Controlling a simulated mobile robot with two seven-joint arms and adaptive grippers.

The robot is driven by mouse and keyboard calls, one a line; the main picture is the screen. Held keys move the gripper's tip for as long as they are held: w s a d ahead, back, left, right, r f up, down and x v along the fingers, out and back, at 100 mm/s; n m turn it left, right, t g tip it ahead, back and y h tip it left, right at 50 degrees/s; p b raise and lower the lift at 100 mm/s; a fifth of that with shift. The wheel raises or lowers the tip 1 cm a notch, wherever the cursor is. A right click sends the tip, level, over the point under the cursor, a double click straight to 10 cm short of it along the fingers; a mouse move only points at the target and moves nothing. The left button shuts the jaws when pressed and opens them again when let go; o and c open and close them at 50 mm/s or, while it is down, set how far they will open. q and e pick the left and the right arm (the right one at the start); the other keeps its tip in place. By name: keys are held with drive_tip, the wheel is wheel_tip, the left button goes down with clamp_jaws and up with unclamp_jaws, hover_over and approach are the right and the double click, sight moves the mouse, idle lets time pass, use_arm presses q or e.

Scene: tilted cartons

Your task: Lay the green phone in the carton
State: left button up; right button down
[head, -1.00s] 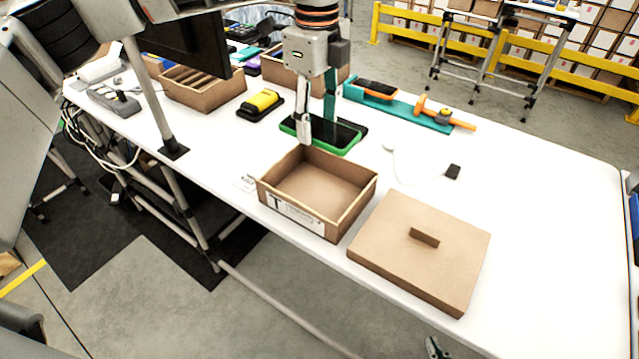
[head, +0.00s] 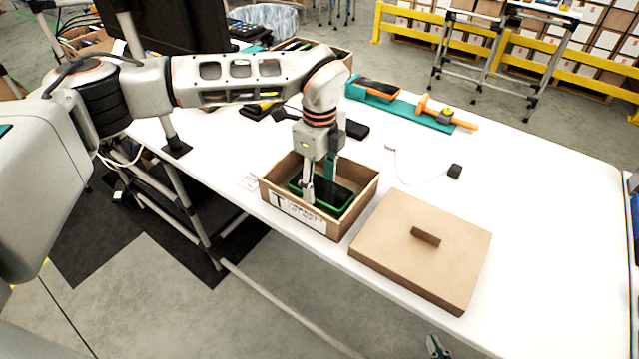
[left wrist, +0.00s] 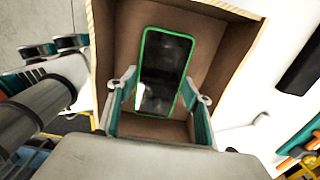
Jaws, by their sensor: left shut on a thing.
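The green phone (head: 340,199), black-screened with a green edge, is inside the open brown carton (head: 308,222), within its walls. I cannot tell whether it touches the floor. My left gripper (head: 318,186) reaches down into the carton and is shut on the phone. In the left wrist view the phone (left wrist: 163,75) shows between the two fingers (left wrist: 160,100), with the carton wall (left wrist: 225,50) around it. My right gripper (head: 437,348) shows only as a small part at the bottom edge, below the table; its opening is unclear.
A brown lid (head: 400,260) with a block handle lies right of the carton. Behind are a teal tray (head: 405,108) with orange tools, a black item (head: 356,130) and a cable with a small black block (head: 454,171). The table's right side is clear.

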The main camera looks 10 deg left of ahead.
sight(320, 187)
use_arm(q)
drive_tip(key=shift+f, duration=0.55)
drive_tip(key=shift+f, duration=0.1)
drive_tip(key=o, duration=1.2)
drive_tip(key=shift+o, duration=0.2)
drive_tip(key=shift+r, duration=0.2)
wheel_tip(320, 187, up, 12)
